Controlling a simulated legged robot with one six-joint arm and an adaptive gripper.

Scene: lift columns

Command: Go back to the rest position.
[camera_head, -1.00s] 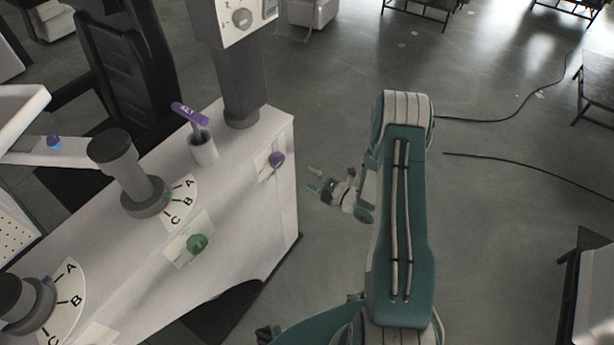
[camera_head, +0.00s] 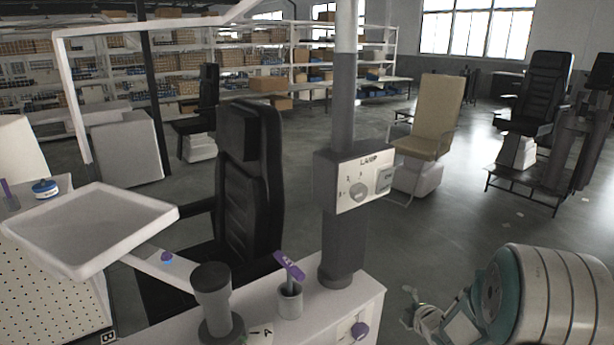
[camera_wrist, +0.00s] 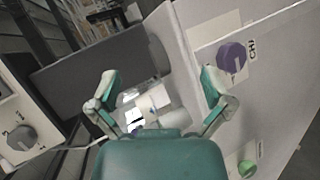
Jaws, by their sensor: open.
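My green and white arm fills the lower right of the head view.
The grey column with its lamp box (camera_head: 364,180) rises from the console's right end. A cup (camera_head: 289,300) holding a purple-tagged handle (camera_head: 289,266) and a dark lever (camera_head: 214,300) stand left of it. Open floor (camera_head: 430,235) lies behind and right.

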